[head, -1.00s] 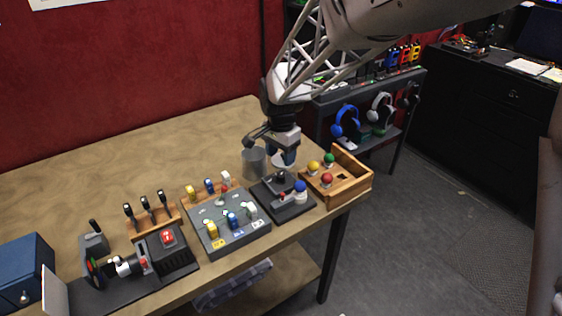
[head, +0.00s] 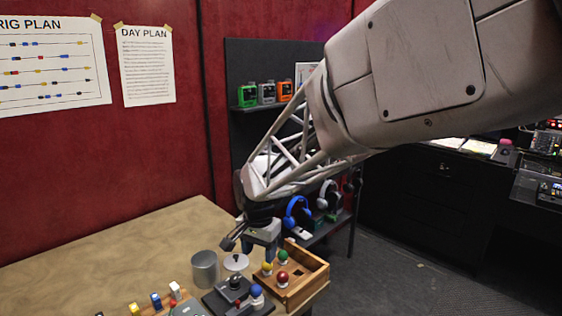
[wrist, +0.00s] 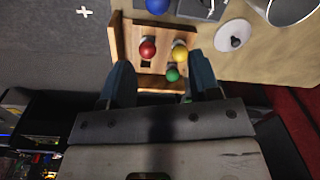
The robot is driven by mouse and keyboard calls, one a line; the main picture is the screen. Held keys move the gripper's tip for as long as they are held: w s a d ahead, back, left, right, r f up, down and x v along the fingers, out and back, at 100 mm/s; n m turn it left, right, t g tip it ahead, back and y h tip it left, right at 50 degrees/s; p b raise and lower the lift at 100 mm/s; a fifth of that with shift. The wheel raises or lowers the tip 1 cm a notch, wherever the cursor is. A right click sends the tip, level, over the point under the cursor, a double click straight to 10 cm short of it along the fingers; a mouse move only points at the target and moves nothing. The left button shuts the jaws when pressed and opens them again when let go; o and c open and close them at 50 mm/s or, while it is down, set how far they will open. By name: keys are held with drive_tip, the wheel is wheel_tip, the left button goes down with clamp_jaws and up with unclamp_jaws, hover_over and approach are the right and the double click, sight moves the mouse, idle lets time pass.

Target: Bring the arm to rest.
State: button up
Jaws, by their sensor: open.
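My gripper (head: 262,248) is in the head view over the table's right end, above and behind the wooden tray (head: 318,276). In the wrist view my gripper (wrist: 161,85) has its two blue fingers spread wide apart with nothing held between them. A red knob (wrist: 147,49), a yellow knob (wrist: 179,51) and a green knob (wrist: 172,74) stand on the tray between and ahead of the fingers. The arm reaches in from the upper right of the head view.
A grey metal cup (head: 204,269) and a white lid-like disc (head: 236,262) stand left of the tray. A control box with a blue ball (head: 257,291) is in front. Headphones (head: 298,216) hang on a rack behind. The table's left part (head: 110,255) is bare.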

drive_tip(key=s+d+r+n+t, duration=0.1)
drive_tip(key=s+d+r, duration=0.2)
drive_tip(key=s+d, duration=0.35)
drive_tip(key=s+d+r+n, duration=0.1)
drive_tip(key=s+d+r, duration=0.35)
drive_tip(key=d, duration=0.35)
drive_tip(key=s+d+n, duration=0.1)
drive_tip(key=s+d, duration=0.4)
drive_tip(key=s, duration=0.3)
drive_tip(key=s+d+f+n+t, duration=0.1)
drive_tip(key=s+d+n, duration=0.1)
drive_tip(key=s+d, duration=0.3)
drive_tip(key=s, duration=0.3)
drive_tip(key=shift+w, duration=0.15)
idle(1.9)
